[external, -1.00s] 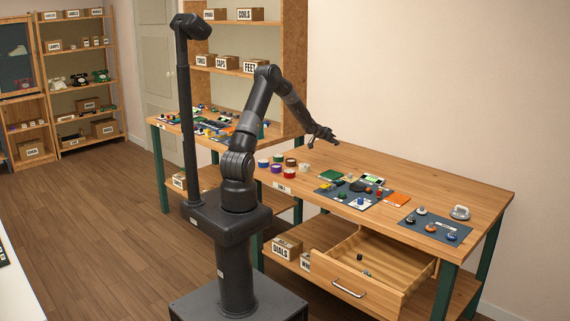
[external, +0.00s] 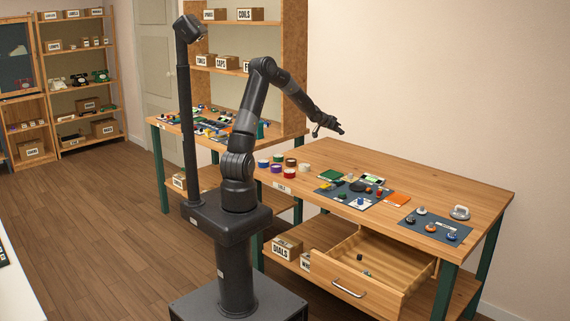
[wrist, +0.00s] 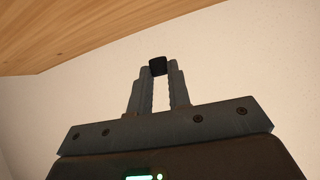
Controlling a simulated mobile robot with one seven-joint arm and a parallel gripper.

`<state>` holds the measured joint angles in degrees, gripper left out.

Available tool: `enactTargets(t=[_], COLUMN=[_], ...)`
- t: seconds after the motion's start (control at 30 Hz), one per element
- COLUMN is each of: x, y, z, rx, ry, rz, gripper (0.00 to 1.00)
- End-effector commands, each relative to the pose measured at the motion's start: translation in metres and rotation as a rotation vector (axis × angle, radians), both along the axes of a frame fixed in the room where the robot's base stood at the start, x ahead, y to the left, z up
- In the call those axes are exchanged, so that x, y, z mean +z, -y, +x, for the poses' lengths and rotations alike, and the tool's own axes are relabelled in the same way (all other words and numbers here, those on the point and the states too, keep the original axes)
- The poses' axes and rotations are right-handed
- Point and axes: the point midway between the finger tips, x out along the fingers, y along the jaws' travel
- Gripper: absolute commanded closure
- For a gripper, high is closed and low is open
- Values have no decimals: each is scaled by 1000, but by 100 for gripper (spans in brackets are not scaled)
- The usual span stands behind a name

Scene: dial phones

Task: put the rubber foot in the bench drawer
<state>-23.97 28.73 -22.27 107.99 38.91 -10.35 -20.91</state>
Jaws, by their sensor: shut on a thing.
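My gripper (external: 340,131) is raised above the back of the workbench, near the wall. In the wrist view its fingers are shut on a small black block, the rubber foot (wrist: 158,66), held at the fingertips. The foot is too small to make out in the external view. The bench drawer (external: 347,284) is pulled open under the bench top, to the right of my base and well below my gripper. Small dark pieces (external: 360,257) lie inside it.
A box marked DIALS (external: 286,247) stands on the lower shelf, left of the drawer.

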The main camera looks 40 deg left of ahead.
Motion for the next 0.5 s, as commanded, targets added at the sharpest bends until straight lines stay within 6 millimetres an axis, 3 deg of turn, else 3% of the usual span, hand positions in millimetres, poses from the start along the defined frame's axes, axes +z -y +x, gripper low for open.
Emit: enactTargets(t=[0.27,0.37,0.5], x=[8,10,14], y=[62,96,155], z=[-13,-23,-46], rx=[-119,-185,-308], ry=[0,0,3], rz=[2,3,6], gripper=[100,100,100])
